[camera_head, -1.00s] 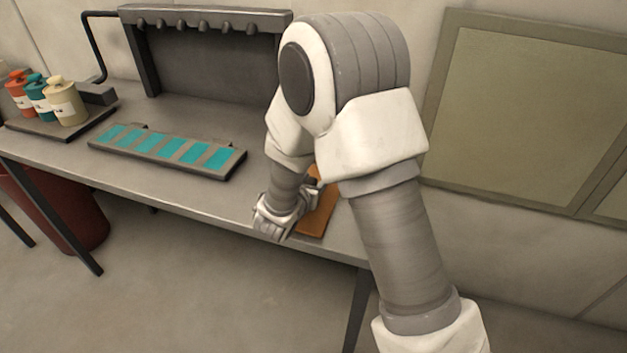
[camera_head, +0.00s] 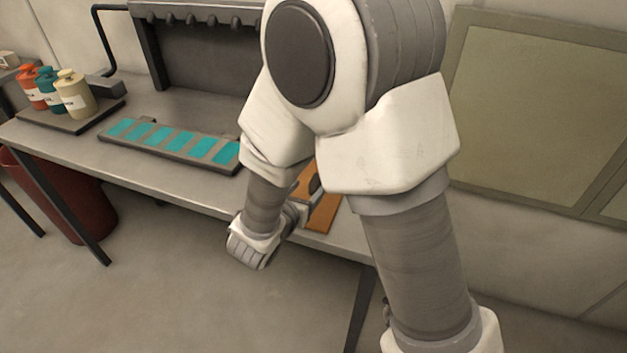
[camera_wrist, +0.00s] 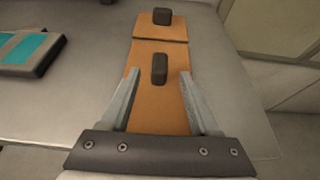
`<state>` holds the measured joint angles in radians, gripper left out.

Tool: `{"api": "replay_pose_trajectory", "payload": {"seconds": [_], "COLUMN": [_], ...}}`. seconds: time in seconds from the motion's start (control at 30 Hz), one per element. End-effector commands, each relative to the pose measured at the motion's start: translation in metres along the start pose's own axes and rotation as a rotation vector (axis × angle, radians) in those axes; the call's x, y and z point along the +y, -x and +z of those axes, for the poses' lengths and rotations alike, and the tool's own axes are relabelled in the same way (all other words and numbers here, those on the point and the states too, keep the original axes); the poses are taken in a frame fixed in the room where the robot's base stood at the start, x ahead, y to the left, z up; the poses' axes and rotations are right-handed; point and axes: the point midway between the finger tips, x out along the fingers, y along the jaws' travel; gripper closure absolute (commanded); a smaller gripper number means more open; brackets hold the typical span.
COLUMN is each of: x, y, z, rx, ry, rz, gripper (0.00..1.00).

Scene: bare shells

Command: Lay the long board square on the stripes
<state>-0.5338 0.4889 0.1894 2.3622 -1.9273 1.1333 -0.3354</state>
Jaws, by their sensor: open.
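A long orange board (camera_wrist: 158,105) with a dark block handle (camera_wrist: 159,68) lies on the grey table in the wrist view. My gripper (camera_wrist: 159,74) is open, its two fingers apart on either side of this board near the handle, with nothing held. I cannot tell whether the fingers touch it. Part of the orange (camera_head: 322,213) shows in the head view beside my wrist; my arm hides the rest. The teal stripes (camera_head: 181,143) run across a low dark-edged tray to the left of the board. The tray's end also shows in the wrist view (camera_wrist: 42,58).
A shorter orange piece (camera_wrist: 160,30) with its own dark handle lies just beyond the board. A dark rack (camera_head: 205,55) stands at the table's back. Several bottles (camera_head: 75,95) stand on a tray at left. The table's front edge runs close by my wrist.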

Motion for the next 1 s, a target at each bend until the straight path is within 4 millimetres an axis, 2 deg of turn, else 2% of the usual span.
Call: {"api": "replay_pose_trajectory", "payload": {"seconds": [0.1, 0.3, 0.37, 0.43, 0.57, 0.7, 0.8, 0.9, 1.0], "x": [0.0, -0.001, -0.006, -0.02, -0.071, -0.139, -0.179, -0.208, -0.226], "y": [0.013, 0.018, 0.018, 0.017, 0.02, 0.038, 0.058, 0.081, 0.105], "z": [0.0, 0.001, 0.005, 0.015, 0.045, 0.07, 0.076, 0.075, 0.073], "rx": [-0.001, -0.001, -0.001, -0.001, 0.005, 0.024, 0.042, 0.066, 0.097], "ry": [0.001, -0.002, -0.022, -0.076, -0.289, -0.622, -0.876, -1.138, -1.409], "rz": [0.001, -0.003, -0.019, -0.064, -0.226, -0.443, -0.581, -0.701, -0.8], "gripper": [0.38, 0.38, 0.38, 0.38, 0.38, 0.38, 0.38, 0.38, 0.38]}}
